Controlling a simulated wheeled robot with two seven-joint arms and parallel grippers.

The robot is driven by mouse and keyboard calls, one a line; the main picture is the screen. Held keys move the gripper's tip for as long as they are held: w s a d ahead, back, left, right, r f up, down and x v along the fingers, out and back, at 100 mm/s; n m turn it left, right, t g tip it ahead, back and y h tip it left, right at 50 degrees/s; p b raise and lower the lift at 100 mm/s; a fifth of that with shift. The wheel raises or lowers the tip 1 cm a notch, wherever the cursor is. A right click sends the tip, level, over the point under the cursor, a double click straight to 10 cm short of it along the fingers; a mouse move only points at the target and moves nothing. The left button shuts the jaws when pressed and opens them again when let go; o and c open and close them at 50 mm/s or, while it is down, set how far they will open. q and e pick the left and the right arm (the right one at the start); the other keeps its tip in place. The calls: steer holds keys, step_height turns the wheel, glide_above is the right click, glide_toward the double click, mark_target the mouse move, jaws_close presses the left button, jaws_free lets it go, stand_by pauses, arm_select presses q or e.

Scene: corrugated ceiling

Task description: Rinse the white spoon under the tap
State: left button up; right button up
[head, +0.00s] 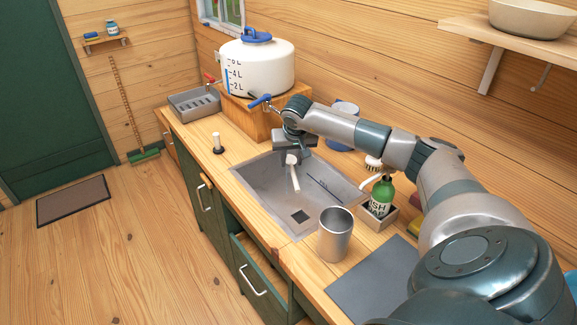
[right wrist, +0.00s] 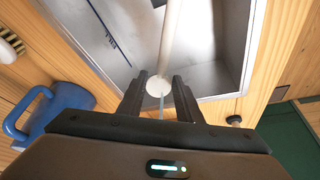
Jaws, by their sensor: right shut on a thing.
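My right gripper (head: 291,154) is over the far end of the grey sink (head: 262,196), shut on the white spoon (head: 295,178). The spoon hangs down from the jaws, tilted, inside the basin area. In the right wrist view, the spoon (right wrist: 171,35) runs away from between the two fingers (right wrist: 160,92), with a round white end close to them. The tap with a blue handle (head: 260,100) is at the front of the white water tank (head: 258,66), just left of my right wrist. I cannot see whether water runs. My left gripper is out of view.
A metal cup (head: 335,234) stands at the sink's near edge. A grey mat (head: 375,282) lies on the near counter. A blue mug (right wrist: 62,115) stands beside the sink.

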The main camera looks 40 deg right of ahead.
steer(key=s+a, duration=0.4)
steer(key=a, duration=0.1)
steer(key=shift+s+p, duration=0.35)
stand_by(0.4)
steer(key=shift+a, duration=0.1)
steer(key=shift+a+r, duration=0.1)
stand_by(1.3)
steer(key=s+a+r+p, duration=0.2)
steer(key=s+a+r, duration=0.1)
steer(key=r, duration=0.1)
steer(key=shift+s+a, duration=0.2)
steer(key=shift+a, duration=0.1)
steer(key=shift+f, duration=0.1)
stand_by(0.5)
